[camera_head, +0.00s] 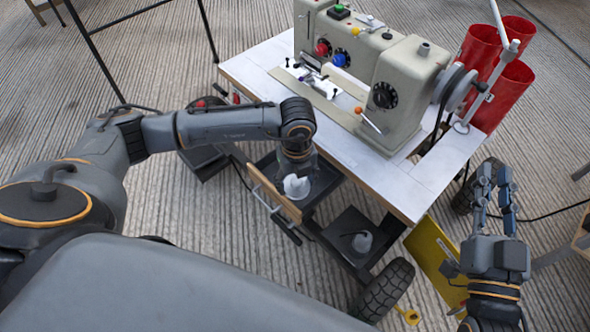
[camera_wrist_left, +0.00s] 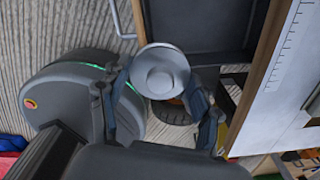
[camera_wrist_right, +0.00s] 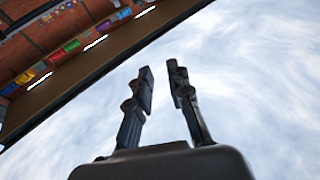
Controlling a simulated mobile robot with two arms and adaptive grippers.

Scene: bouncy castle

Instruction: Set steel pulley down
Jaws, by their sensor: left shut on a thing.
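The steel pulley (camera_wrist_left: 160,72) is a round, pale grey disc with a raised hub, held between the fingers of my left gripper (camera_wrist_left: 160,88) in the left wrist view. In the head view the left gripper (camera_head: 297,172) points down beside the sewing table, and the pale pulley (camera_head: 297,187) shows below it, over a dark open drawer with a wooden front. I cannot tell whether the pulley touches the drawer. My right gripper (camera_head: 494,178) is raised, empty and open to the right of the table; its fingers also stand apart in the right wrist view (camera_wrist_right: 162,78).
A beige sewing machine (camera_head: 400,85) stands on the white table (camera_head: 265,70). Red cylinders (camera_head: 505,95) stand behind it. A black wheel (camera_head: 385,290) and a yellow panel (camera_head: 432,250) are nearby.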

